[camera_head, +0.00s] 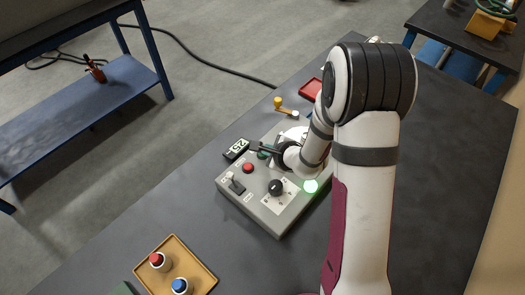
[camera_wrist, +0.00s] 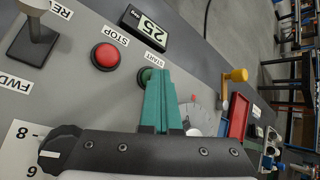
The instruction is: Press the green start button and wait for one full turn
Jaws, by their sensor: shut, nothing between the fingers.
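The green start button (camera_wrist: 146,75) sits on the grey control box beside the START label, mostly hidden behind my fingertips in the wrist view. In the head view my gripper (camera_head: 254,147) is over the box's far side. A pale round disc (camera_wrist: 203,118), partly hidden, is beyond the fingers. A green lamp (camera_head: 311,186) glows on the box.
The red stop button (camera_wrist: 106,56) is close beside the start button. A display (camera_wrist: 146,27) reads 25. A lever (camera_head: 235,186) and black knob (camera_head: 276,187) stand on the box. A yellow-handled part (camera_head: 279,103) and red tray (camera_head: 312,89) are behind; a tan tray (camera_head: 201,268) is in front.

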